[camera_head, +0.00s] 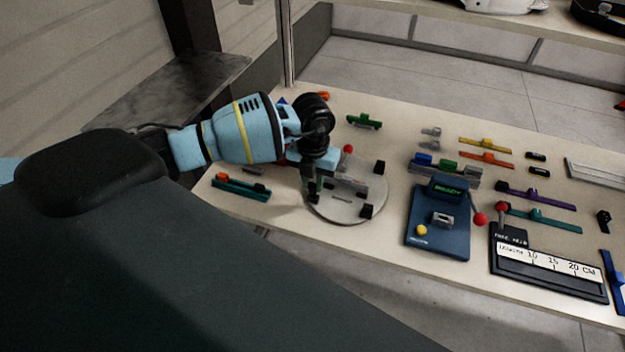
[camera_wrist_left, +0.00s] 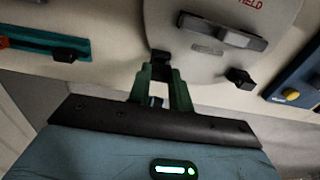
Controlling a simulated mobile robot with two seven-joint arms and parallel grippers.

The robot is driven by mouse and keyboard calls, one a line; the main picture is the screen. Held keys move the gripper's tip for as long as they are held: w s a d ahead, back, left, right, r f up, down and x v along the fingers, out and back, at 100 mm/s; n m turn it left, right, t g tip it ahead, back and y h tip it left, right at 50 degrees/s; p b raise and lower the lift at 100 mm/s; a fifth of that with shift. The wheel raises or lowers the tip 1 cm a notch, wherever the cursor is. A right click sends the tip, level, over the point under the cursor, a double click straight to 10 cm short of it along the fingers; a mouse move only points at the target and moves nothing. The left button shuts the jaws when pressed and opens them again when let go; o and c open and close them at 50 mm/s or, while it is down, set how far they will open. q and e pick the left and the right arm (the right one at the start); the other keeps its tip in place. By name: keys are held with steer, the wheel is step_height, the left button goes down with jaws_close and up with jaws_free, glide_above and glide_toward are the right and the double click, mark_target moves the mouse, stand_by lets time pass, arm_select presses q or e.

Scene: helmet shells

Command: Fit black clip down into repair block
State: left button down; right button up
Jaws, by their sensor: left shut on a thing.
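My left gripper (camera_head: 312,190) points down at the left edge of a round grey plate (camera_head: 345,212). In the left wrist view its green fingers (camera_wrist_left: 160,72) are shut on a small black clip (camera_wrist_left: 160,57), at the edge of the same plate (camera_wrist_left: 205,68). I cannot tell whether the clip touches the plate. A grey block (camera_head: 350,187) lies across the plate's middle and also shows in the left wrist view (camera_wrist_left: 225,33); I cannot tell if it is the repair block. The gripper partly hides the plate's left side. My right gripper is not in view.
Other black pieces stand on the plate's rim, at right (camera_head: 379,167) and front (camera_head: 366,211). A teal tray (camera_head: 241,189) lies left of the gripper. A blue READY fixture (camera_head: 437,235) and a ruler board (camera_head: 548,270) stand to the right. Coloured clips lie behind them.

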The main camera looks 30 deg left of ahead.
mark_target(313, 185)
arm_select(q)
steer(key=shift+f+b, duration=0.3)
steer(key=shift+f, duration=0.9)
stand_by(0.3)
steer(key=c, duration=1.2)
jaws_free()
steer(key=shift+r, duration=3.9)
